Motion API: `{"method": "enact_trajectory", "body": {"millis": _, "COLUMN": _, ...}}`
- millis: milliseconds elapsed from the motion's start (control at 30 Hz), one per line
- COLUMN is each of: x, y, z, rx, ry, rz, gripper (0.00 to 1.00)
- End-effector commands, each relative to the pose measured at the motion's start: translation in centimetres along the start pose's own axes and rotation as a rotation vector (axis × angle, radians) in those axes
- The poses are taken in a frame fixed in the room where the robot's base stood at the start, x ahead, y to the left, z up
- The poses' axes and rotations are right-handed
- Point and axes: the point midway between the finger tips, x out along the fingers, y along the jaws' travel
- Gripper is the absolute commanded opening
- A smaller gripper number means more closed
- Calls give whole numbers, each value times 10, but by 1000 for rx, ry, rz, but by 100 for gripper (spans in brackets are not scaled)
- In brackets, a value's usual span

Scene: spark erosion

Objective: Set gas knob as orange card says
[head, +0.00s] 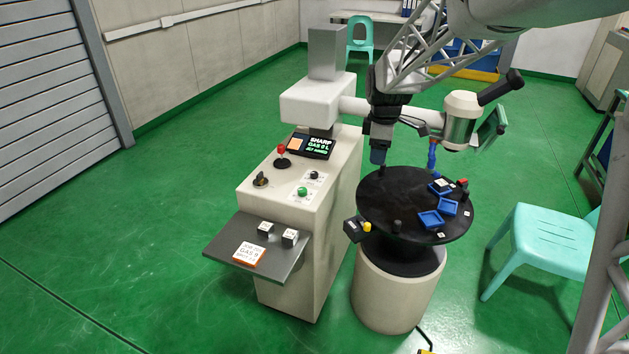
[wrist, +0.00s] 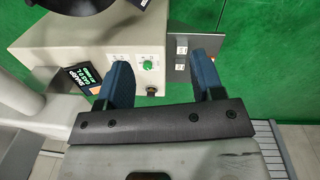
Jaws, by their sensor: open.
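The orange-edged card (head: 248,253) lies on the grey shelf at the cabinet's front; its large print looks like "GAS" and a digit I cannot read surely. The cabinet top holds a green knob (head: 303,191) on a white plate, a small dark dial (head: 313,175) and a black pointer knob (head: 261,179); their labels are too small to tell which is gas. The green knob (wrist: 147,65) and black knob (wrist: 151,89) also show in the wrist view between the fingers. My gripper (head: 378,155) points down, open and empty (wrist: 163,72), apart from the knobs.
A red-tipped lever (head: 282,155) and a display (head: 312,146) with "SHARP" and "GAS" text stand behind the knobs. Two white blocks (head: 265,228) sit on the shelf (head: 215,252). A black round table (head: 375,205) with blue trays (head: 431,219) stands to the right.

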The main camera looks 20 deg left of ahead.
Motion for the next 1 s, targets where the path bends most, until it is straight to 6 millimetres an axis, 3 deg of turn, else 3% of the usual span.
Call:
{"method": "enact_trajectory", "body": {"millis": 500, "x": 87, "y": 65, "z": -114, "rx": -414, "ry": 3, "rz": -40, "gripper": 61}}
{"method": "enact_trajectory", "body": {"millis": 800, "x": 145, "y": 88, "z": -184, "rx": -653, "ry": 8, "rz": -61, "gripper": 61}}
{"method": "enact_trajectory", "body": {"millis": 1000, "x": 177, "y": 96, "z": -220, "rx": -777, "ry": 12, "rz": -72, "gripper": 61}}
